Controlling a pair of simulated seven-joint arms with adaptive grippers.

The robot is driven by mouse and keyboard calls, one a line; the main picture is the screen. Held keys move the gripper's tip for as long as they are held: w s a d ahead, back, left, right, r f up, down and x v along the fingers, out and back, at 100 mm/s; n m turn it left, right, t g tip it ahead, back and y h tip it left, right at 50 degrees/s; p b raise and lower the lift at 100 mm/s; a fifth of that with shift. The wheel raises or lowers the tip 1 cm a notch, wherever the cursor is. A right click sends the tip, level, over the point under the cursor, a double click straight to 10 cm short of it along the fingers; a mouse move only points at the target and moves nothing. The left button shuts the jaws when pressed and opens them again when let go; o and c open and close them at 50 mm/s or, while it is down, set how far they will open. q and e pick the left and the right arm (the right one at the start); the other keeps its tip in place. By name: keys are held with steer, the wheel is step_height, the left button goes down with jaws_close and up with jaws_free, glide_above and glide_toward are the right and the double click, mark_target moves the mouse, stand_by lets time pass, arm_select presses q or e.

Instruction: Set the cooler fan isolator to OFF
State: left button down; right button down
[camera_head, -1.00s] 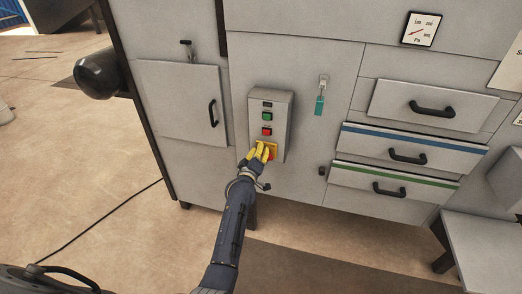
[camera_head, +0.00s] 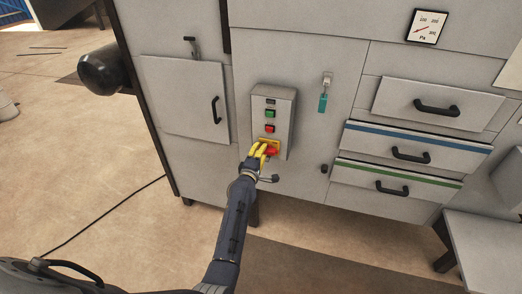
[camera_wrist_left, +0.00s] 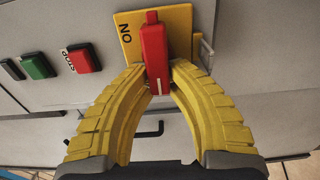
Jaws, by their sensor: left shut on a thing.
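The isolator is a red handle (camera_wrist_left: 154,55) on a yellow plate (camera_wrist_left: 180,30) at the bottom of a grey control box (camera_head: 284,132). In the left wrist view the word ON stands on the plate beside the handle, and the handle lies crosswise to the row of buttons. No OFF label shows. My left gripper (camera_wrist_left: 159,80) has its yellow fingers shut on the near end of the handle. In the head view the left gripper (camera_head: 259,152) covers part of the plate, and red shows to its right. My right gripper is not in view.
Above the isolator sit a red button (camera_head: 269,128) and a green button (camera_head: 270,114). A teal tag (camera_head: 322,103) hangs to the right. Drawers with black handles (camera_head: 410,156) lie farther right, and a cabinet door (camera_head: 184,98) is at the left.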

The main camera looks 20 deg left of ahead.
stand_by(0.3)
arm_select(q)
steer(key=c, duration=1.3)
jaws_free()
